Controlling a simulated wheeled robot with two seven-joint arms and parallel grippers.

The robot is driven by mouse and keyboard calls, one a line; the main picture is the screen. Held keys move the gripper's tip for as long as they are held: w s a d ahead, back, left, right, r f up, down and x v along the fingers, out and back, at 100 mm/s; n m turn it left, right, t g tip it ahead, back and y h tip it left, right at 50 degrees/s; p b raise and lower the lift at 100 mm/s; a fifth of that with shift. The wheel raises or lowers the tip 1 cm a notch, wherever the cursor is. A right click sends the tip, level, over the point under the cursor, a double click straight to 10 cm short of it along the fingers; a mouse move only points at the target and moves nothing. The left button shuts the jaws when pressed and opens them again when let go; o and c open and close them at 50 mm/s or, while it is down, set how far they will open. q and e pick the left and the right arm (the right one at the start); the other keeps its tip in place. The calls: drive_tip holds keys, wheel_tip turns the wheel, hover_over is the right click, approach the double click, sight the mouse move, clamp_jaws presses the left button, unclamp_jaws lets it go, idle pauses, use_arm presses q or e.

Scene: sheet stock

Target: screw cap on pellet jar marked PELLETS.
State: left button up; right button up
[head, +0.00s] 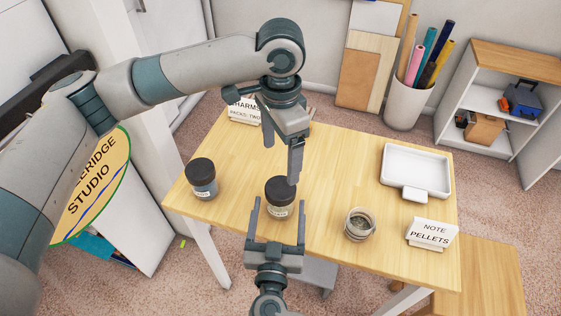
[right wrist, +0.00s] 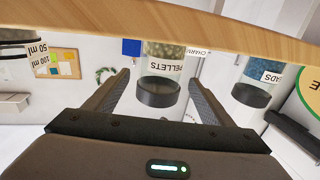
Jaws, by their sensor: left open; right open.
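The pellet jar (head: 280,206) stands upright near the table's front edge with a dark cap (head: 279,186) on its mouth. In the right wrist view, which is upside down, its label reads PELLETS (right wrist: 165,58) and the dark cap (right wrist: 158,92) sits on it; I cannot tell how tight it is. My left gripper (head: 282,157) is open, just above and behind the cap, apparently not holding it. My right gripper (head: 279,208) is open in front of the jar, its fingers pointing toward it; the fingers (right wrist: 159,78) flank the jar in the wrist view.
A dark-capped jar of blue beads (head: 202,182) stands at the left. An open measuring beaker (head: 359,224), a PELLETS note (head: 431,233) and a white tray (head: 416,165) are at the right. A CHARMS sign (head: 243,110) stands at the back left. The table's middle right is clear.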

use_arm(q)
wheel_tip(320, 180, down, 2)
drive_tip(key=shift+f+b, duration=0.2)
drive_tip(key=shift+b, duration=0.8)
use_arm(e)
drive_tip(key=s, duration=1)
drive_tip(key=shift+a, duration=0.45)
